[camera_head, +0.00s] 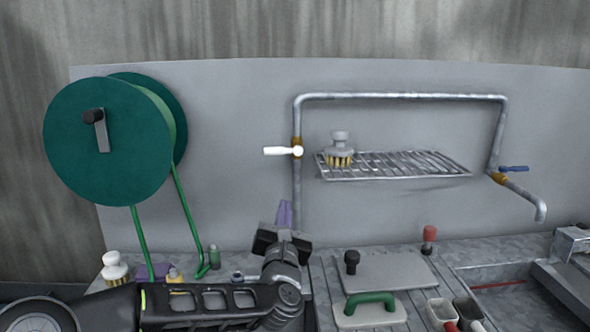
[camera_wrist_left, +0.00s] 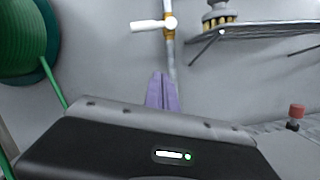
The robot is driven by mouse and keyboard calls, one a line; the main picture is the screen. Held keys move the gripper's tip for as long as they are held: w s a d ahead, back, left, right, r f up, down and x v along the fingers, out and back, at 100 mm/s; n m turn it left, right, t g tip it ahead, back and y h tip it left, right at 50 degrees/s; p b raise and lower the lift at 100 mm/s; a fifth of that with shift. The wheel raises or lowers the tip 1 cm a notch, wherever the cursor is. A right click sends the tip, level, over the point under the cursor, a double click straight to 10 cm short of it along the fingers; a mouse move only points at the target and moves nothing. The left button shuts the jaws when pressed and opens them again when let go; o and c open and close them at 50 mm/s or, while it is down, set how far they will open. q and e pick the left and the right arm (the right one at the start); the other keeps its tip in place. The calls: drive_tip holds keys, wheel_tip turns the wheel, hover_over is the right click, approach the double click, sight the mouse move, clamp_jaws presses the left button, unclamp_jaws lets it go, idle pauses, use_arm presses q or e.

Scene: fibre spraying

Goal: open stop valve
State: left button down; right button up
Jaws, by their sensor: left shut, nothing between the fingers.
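A valve with a white lever (camera_head: 283,151) sits on a brass fitting on the vertical grey pipe (camera_head: 297,195). Its lever lies horizontal, across the pipe, with its long end to the left. It also shows in the left wrist view (camera_wrist_left: 154,24). A second valve with a blue lever (camera_head: 513,169) is by the spout at the right; its lever lies roughly horizontal. My left gripper (camera_head: 285,206) has purple fingers, pointing up below the white lever and apart from it. They are shut and empty, also in the left wrist view (camera_wrist_left: 161,84). My right gripper is not in view.
A wire shelf (camera_head: 410,164) with a brush (camera_head: 339,150) juts out right of the pipe. A green hose reel (camera_head: 105,140) hangs at the left. The counter below holds a green-handled float (camera_head: 370,308), brushes and bottles. The wall around the white lever is clear.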

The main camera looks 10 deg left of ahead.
sight(283, 151)
use_arm(q)
drive_tip(key=n, duration=0.1)
drive_tip(key=a+n+y, duration=0.1)
drive_tip(key=n, duration=0.1)
drive_tip(key=a+n, duration=0.1)
drive_tip(key=shift+s+r+n+y, duration=0.25)
drive_tip(key=shift+r+n+y, duration=0.15)
drive_tip(key=shift+a, duration=0.1)
drive_tip(key=w+a+r+p, duration=0.2)
drive_tip(key=w+r+p, duration=0.3)
drive_tip(key=w, duration=0.4)
drive_tip(key=shift+w+a+r, duration=0.15)
drive_tip(key=shift+w+r, duration=0.1)
drive_tip(key=shift+r, duration=0.45)
